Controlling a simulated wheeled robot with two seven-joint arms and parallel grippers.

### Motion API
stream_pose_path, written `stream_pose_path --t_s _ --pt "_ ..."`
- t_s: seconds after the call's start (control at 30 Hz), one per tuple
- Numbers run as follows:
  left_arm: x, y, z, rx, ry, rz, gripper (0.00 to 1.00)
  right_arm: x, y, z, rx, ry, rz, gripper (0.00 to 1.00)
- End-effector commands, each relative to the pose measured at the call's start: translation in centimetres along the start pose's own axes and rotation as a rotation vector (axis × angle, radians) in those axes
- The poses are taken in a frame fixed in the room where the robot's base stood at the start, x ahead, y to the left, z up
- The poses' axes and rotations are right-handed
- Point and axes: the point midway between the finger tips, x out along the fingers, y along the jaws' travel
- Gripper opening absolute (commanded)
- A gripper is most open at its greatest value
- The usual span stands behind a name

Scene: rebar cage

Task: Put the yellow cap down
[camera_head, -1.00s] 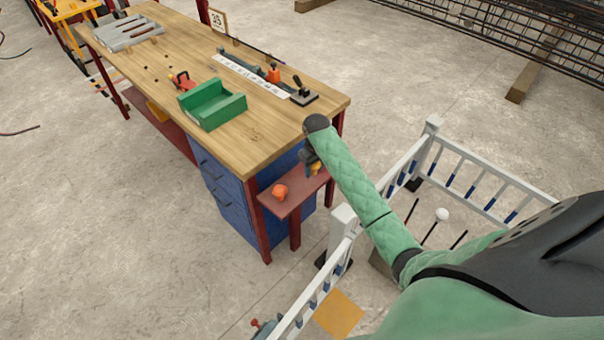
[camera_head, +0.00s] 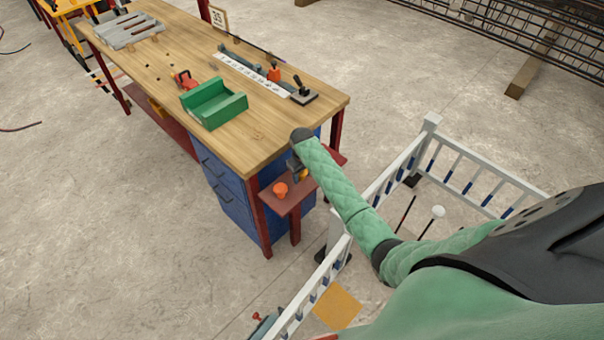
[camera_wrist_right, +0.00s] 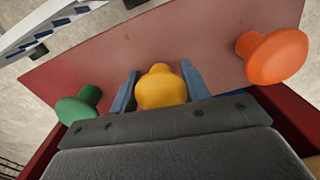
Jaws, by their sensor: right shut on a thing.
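The yellow cap (camera_wrist_right: 162,88) is between the two blue-grey fingers of my right gripper (camera_wrist_right: 160,90) in the right wrist view, and the gripper is shut on it. The cap is over the red shelf (camera_wrist_right: 130,60); I cannot tell whether it touches the shelf. In the head view my right gripper (camera_head: 298,172) is at the shelf (camera_head: 277,203) on the end of the workbench, with a bit of the yellow cap (camera_head: 303,176) showing. An orange cap (camera_wrist_right: 272,56) and a green cap (camera_wrist_right: 78,104) stand on either side of it. My left gripper is out of view.
The orange cap also shows on the shelf in the head view (camera_head: 280,190). The wooden workbench (camera_head: 245,150) carries a green bin (camera_head: 213,103). A white railing (camera_head: 395,172) stands right of the shelf. The open floor (camera_head: 100,230) left of the bench is clear.

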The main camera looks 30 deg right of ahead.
Motion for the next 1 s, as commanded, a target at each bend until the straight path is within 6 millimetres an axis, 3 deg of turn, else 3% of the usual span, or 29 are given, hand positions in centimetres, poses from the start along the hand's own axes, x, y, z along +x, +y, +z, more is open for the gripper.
stream_pose_path --t_s 0.2,0.23,0.3,0.33,0.67,0.83,1.0 --pt "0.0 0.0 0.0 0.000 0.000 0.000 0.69 0.3 0.0 0.0 0.000 0.000 0.000 0.26" --pt "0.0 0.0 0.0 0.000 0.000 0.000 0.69 0.2 0.0 0.0 0.000 0.000 0.000 0.53" --pt "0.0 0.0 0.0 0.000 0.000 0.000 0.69 0.2 0.0 0.0 0.000 0.000 0.000 0.66" --pt "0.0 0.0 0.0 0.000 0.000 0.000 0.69 0.2 0.0 0.0 0.000 0.000 0.000 0.69" --pt "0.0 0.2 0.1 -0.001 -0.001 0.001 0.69 -0.1 0.0 0.0 0.000 0.000 0.000 0.69" --pt "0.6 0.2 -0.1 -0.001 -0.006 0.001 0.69 -1.7 0.1 -0.1 -0.001 0.003 0.001 0.69" --pt "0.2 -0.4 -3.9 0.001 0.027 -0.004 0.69 -4.8 0.1 -0.1 -0.001 0.005 0.001 0.69"
